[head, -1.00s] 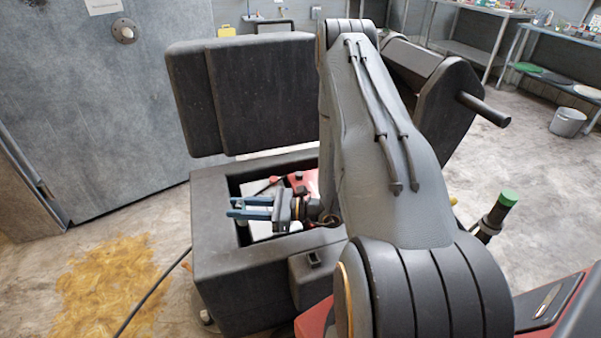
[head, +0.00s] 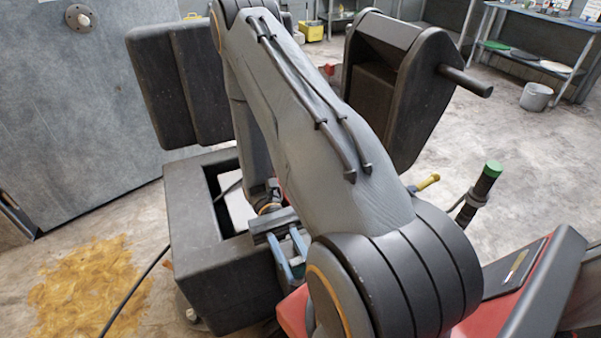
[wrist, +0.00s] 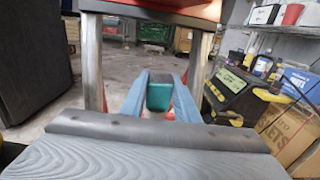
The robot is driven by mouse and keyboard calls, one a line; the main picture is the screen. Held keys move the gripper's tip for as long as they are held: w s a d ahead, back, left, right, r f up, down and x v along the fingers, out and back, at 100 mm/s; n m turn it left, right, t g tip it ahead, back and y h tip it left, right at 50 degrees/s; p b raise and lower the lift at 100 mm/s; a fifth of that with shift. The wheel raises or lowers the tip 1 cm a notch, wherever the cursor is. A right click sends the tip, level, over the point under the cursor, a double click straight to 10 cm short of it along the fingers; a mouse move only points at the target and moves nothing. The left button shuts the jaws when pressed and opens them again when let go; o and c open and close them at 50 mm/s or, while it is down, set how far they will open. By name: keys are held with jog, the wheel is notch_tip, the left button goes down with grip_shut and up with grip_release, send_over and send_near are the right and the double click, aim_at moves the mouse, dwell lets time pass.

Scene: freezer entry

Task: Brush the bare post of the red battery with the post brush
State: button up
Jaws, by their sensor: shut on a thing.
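My gripper (head: 292,268) hangs beside the near right corner of the dark open-topped box (head: 192,220), below my arm. In the wrist view its blue fingers (wrist: 159,98) are closed around a teal block-like piece (wrist: 158,96). This looks like the handle of the post brush; no bristles show. A pale battery-like block (head: 238,208) sits in the box. The red battery and its bare post are hidden behind my arm in the head view.
A black cable (head: 135,300) runs over the floor by a yellow stain (head: 85,285). A green-capped rod (head: 487,182) and a yellow handle (head: 428,182) stand right of my arm. The wrist view shows a black device with a green display (wrist: 232,84) and cardboard boxes (wrist: 290,130).

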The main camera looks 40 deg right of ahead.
jog(key=w+d+n+h, duration=0.2)
jog(key=d+n+h, duration=0.1)
jog(key=d+h, duration=0.1)
jog(key=w+d+n+t+h+b, duration=0.1)
jog(key=w+d+n+h, duration=0.1)
jog(key=d+h, duration=0.3)
jog(key=w+d+f+n+t+h, duration=0.1)
jog(key=w+d+n+h, duration=0.1)
jog(key=d+n+h, duration=0.2)
jog(key=shift+d+h, duration=0.3)
jog(key=shift+d, duration=0.1)
jog(key=w+d+n+t+h, duration=0.1)
jog(key=w, duration=0.1)
jog(key=w+d+n+t+h, duration=0.1)
jog(key=w+d+t+h, duration=0.1)
jog(key=w+d+n+t+h+b, duration=0.1)
jog(key=w+n+h, duration=0.1)
jog(key=w, duration=0.1)
jog(key=shift+d+r, duration=0.1)
jog(key=shift+d, duration=0.15)
jog(key=w+d+n+t+h, duration=0.1)
jog(key=w+n+t+h, duration=0.2)
jog(key=w, duration=0.7)
jog(key=n+t, duration=0.2)
jog(key=t, duration=0.2)
jog(key=shift+w+d+r, duration=0.25)
jog(key=shift+d+r, duration=0.15)
jog(key=shift+a, duration=0.2)
jog(key=shift+f+b, duration=1.25)
jog(key=shift+f, duration=0.75)
